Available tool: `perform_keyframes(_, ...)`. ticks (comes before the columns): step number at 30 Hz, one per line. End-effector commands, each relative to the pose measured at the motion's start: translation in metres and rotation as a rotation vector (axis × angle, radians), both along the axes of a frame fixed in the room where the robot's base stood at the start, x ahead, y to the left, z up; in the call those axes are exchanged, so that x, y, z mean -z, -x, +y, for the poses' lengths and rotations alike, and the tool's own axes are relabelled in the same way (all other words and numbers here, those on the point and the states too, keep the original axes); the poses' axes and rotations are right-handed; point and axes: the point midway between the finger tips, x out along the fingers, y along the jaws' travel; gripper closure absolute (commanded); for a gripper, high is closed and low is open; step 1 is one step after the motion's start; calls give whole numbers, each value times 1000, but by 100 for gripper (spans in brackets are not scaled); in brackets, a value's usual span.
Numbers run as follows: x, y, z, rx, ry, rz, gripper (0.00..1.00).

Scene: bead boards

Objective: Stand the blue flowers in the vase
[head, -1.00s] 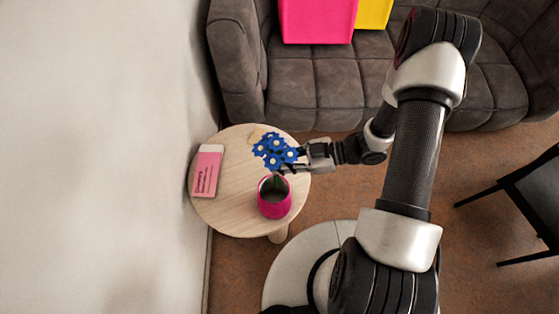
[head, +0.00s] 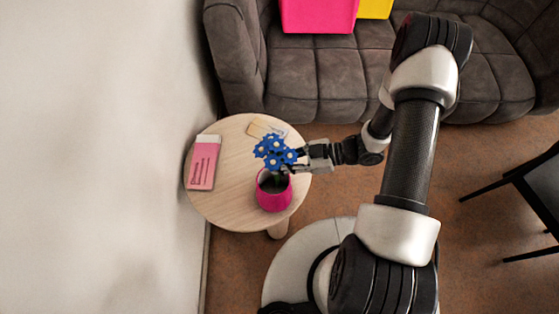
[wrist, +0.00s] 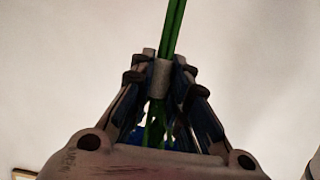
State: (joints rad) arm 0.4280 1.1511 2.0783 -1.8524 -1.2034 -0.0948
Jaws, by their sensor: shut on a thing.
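The blue flowers (head: 274,151) are a small bunch with pale centres, seen from above in the head view. My gripper (head: 294,166) comes in from the right and is shut on their stems. In the wrist view the green stems (wrist: 173,28) pass between the closed fingertips (wrist: 160,75), with some blue showing behind the fingers. The pink vase (head: 273,196) stands upright on the round table, just in front of the flowers. Its dark opening shows, and the flowers overlap its far rim. I cannot tell whether the stem ends are inside the vase.
The round wooden table (head: 230,212) also holds a pink and white book (head: 203,165) at left and a small tan item (head: 258,129) at the back. A grey sofa (head: 310,85) stands behind, a wall (head: 90,150) at left, and a dark chair (head: 520,190) at right.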

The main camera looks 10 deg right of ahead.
Motion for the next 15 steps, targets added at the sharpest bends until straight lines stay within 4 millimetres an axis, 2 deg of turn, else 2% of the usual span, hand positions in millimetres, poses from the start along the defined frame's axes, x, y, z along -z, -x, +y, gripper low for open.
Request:
perform_keyframes(3, 13, 0, 0, 0, 0, 1, 100)
perform_keyframes(15, 42, 0, 0, 0, 0, 1, 100)
